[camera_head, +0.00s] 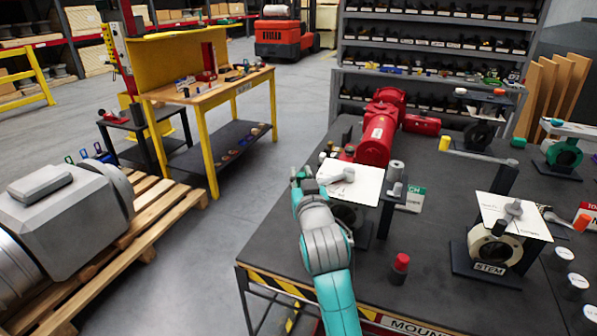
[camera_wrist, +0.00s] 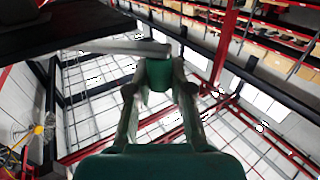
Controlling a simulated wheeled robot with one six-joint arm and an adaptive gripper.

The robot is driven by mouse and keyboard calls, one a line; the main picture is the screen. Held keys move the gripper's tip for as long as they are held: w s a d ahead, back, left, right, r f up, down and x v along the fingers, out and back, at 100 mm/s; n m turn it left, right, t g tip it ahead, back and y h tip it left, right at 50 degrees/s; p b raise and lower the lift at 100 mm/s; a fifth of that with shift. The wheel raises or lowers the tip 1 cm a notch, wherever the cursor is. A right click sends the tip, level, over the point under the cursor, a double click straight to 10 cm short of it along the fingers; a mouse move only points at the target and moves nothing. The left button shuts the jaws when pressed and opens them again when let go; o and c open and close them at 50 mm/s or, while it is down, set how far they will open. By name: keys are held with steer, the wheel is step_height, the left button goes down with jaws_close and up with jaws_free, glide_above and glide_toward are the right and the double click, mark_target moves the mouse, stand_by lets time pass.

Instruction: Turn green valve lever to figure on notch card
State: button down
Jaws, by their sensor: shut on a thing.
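My gripper (camera_head: 303,174) is at the left edge of a white plate (camera_head: 362,188) on the left valve, above the table's front left part. In the wrist view my gripper (camera_wrist: 158,84) is shut on the green grip (camera_wrist: 159,73) at the end of a grey lever bar (camera_wrist: 120,47).
Right of it stand a valve marked STEM (camera_head: 494,247) with its own white plate and a red-capped cylinder (camera_head: 400,264). A red actuator (camera_head: 378,135) lies behind. More valves crowd the right side. Open floor (camera_head: 225,235) lies left of the table.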

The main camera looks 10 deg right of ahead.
steer(key=shift+s, duration=0.35)
steer(key=shift+s+d, duration=0.35)
steer(key=shift+s, duration=0.4)
steer(key=shift+s+d, duration=0.4)
steer(key=shift+s, duration=0.3)
steer(key=shift+s+d, duration=0.35)
steer(key=shift+s, duration=0.4)
steer(key=c, duration=1)
jaws_free()
steer(key=shift+d, duration=0.1)
steer(key=s, duration=0.8)
steer(key=s+a, duration=0.1)
steer(key=s, duration=0.3)
